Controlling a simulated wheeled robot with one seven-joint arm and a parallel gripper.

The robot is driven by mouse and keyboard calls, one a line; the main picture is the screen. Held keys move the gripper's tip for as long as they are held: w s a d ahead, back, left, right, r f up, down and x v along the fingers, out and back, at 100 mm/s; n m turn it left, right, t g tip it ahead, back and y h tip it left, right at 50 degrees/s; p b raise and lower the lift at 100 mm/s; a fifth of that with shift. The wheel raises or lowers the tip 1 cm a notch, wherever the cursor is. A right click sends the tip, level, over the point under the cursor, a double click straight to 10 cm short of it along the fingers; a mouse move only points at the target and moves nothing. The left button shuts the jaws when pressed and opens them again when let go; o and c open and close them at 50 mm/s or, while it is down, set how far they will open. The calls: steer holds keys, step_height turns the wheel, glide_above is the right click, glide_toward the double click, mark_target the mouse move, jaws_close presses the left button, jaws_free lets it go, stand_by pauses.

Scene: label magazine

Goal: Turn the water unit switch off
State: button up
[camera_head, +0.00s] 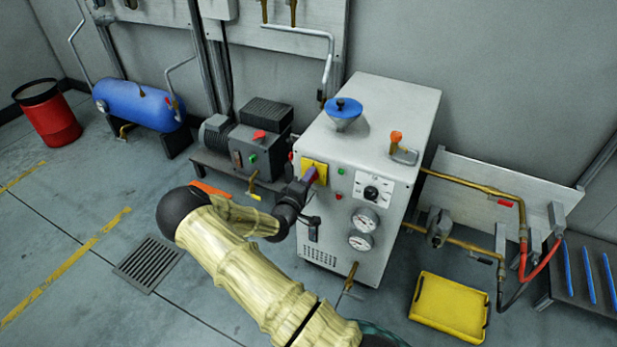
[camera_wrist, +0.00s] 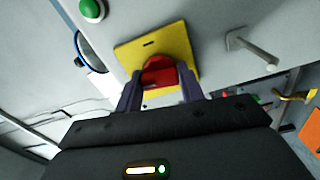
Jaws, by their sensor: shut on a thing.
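The water unit is a light grey cabinet (camera_head: 340,225) against the back wall. On its front is a yellow plate (camera_head: 320,166) with a red switch handle, mostly hidden by my gripper (camera_head: 310,178) in the head view. In the wrist view the yellow plate (camera_wrist: 178,45) and the red switch handle (camera_wrist: 160,73) show clearly. My gripper (camera_wrist: 160,88) is shut on the red handle, with one finger on each side of it. The handle's exact angle is hard to tell. A green button (camera_wrist: 92,10) shows beside the plate.
The cabinet front also holds a white dial panel (camera_head: 372,189) and two round gauges (camera_head: 364,220). A blue funnel (camera_head: 344,108) stands on top. A motor pump (camera_head: 255,140) is at the left, a yellow tray (camera_head: 448,306) on the floor at right.

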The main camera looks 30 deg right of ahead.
steer(key=shift+a+f+n, duration=0.1)
steer(key=shift+a+n, duration=0.05)
steer(key=shift+n, duration=0.75)
steer(key=o, duration=1)
steer(key=p+v, duration=0.2)
steer(key=v, duration=1.5)
steer(key=shift+s+a, duration=0.1)
steer(key=shift+s, duration=0.05)
